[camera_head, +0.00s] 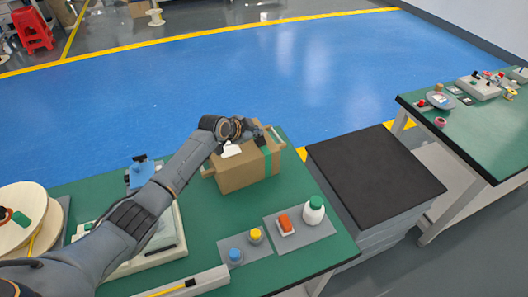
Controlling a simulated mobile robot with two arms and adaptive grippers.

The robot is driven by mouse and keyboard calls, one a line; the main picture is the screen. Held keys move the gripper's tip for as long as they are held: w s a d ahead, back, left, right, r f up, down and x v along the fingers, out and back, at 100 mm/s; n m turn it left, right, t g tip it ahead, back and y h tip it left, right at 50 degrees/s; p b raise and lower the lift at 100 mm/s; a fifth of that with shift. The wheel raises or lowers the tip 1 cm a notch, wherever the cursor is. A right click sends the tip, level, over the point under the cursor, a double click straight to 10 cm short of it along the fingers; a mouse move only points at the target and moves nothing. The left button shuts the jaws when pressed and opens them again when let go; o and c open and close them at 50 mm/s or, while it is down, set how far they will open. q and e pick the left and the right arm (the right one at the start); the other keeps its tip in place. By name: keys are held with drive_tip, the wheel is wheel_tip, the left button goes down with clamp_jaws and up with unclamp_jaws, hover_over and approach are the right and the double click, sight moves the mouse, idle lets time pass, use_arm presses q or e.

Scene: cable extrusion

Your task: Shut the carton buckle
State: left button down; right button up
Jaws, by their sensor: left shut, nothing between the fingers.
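A brown carton (243,176) stands on the green table (205,225), with a green strip (273,159) at its right end. My left arm reaches in from the lower left, and my left gripper (256,131) is over the carton's top back edge, shut and with nothing held. A small white piece (230,150) shows at the carton's top left, below my wrist. The buckle cannot be made out clearly; my gripper and wrist cover part of the carton's top. My right gripper is not in view.
Grey mats in front of the carton hold a white bottle (313,211), a red-and-white item (285,224), and yellow and blue caps. A cable reel (20,212) lies at far left. A dark-topped stack (370,172) stands right of the table. Blue floor beyond is clear.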

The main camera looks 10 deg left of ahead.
use_arm(q)
drive_tip(key=w+a+f+n+g+h+b, duration=0.1)
drive_tip(key=b, duration=0.2)
drive_tip(key=shift+w+g+b, duration=0.2)
drive_tip(key=shift+g+b, duration=0.2)
drive_tip(key=shift+w+r+h, duration=0.1)
drive_tip(key=shift+h, duration=0.2)
drive_tip(key=shift+r, duration=0.35)
drive_tip(key=shift+r+p, duration=0.6)
drive_tip(key=shift+r, duration=0.05)
